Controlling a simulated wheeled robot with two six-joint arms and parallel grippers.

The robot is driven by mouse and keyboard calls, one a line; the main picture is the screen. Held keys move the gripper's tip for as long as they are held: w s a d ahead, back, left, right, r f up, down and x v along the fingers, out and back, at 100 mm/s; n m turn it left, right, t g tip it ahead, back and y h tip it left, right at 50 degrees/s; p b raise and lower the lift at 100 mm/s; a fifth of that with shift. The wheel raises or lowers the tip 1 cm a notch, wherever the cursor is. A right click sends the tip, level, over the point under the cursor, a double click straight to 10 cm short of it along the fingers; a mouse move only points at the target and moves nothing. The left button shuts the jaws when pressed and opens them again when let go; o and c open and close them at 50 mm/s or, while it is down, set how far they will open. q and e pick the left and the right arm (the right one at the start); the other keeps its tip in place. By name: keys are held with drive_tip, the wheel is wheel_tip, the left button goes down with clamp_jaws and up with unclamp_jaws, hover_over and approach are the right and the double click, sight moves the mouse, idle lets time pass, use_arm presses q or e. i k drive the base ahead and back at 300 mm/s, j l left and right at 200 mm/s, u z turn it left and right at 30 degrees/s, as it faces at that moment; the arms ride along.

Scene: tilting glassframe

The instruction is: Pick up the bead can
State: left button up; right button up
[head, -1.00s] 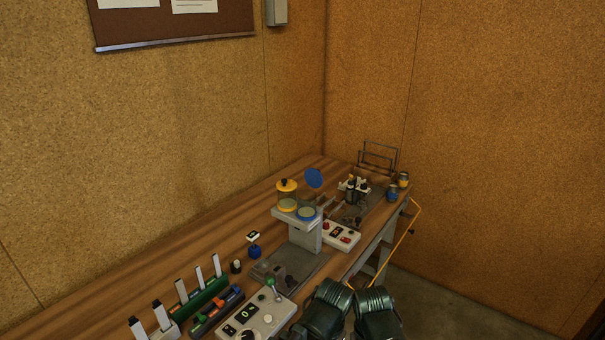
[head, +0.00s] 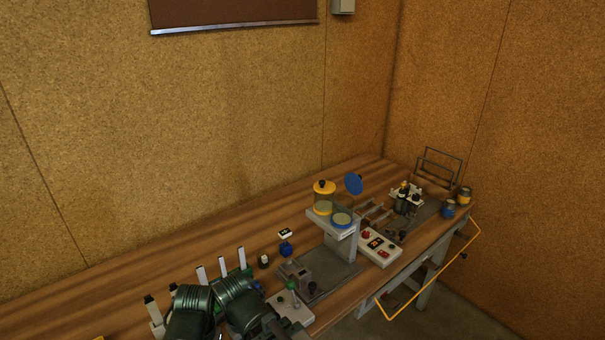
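Two small cans stand at the far right end of the bench: one with a blue body (head: 449,208) and one with a yellowish body (head: 463,196). Two round containers, one with an open yellow lid (head: 324,187) and one with a raised blue lid (head: 353,183), sit on a grey stand (head: 340,246). No label shows which of these is the bead can. Dark green ribbed parts of my arms cover the bench at the lower left. My gripper fingers cannot be made out, and nothing is seen held.
The wooden bench (head: 130,275) runs along the wall. A white control box (head: 379,248) stands right of the stand. A wire rack (head: 439,168) is at the far end. A yellow rail (head: 420,286) runs along the front edge. Bare wood lies along the back.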

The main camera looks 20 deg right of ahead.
sight(449, 206)
drive_tip(key=l+u, duration=0.25)
drive_tip(key=l, duration=0.35)
drive_tip(key=l+u, duration=0.3)
drive_tip(key=l, duration=0.3)
drive_tip(key=l+u, duration=0.25)
drive_tip(key=l, duration=0.4)
drive_tip(key=k+l+u, duration=0.1)
drive_tip(key=l+u, duration=0.15)
drive_tip(key=l, duration=0.3)
drive_tip(key=k+l, duration=0.1)
drive_tip(key=l, duration=0.3)
drive_tip(key=k+l, duration=0.1)
drive_tip(key=l, duration=0.7)
drive_tip(key=k+l, duration=0.15)
drive_tip(key=l, duration=0.25)
drive_tip(key=k+z, duration=0.2)
drive_tip(key=z, duration=0.3)
drive_tip(key=k+z, duration=0.25)
drive_tip(key=z, duration=0.25)
drive_tip(key=k+l+z, duration=0.1)
drive_tip(key=z, duration=0.35)
drive_tip(key=k+u, duration=0.1)
drive_tip(key=u, duration=1.4)
drive_tip(key=z, duration=0.2)
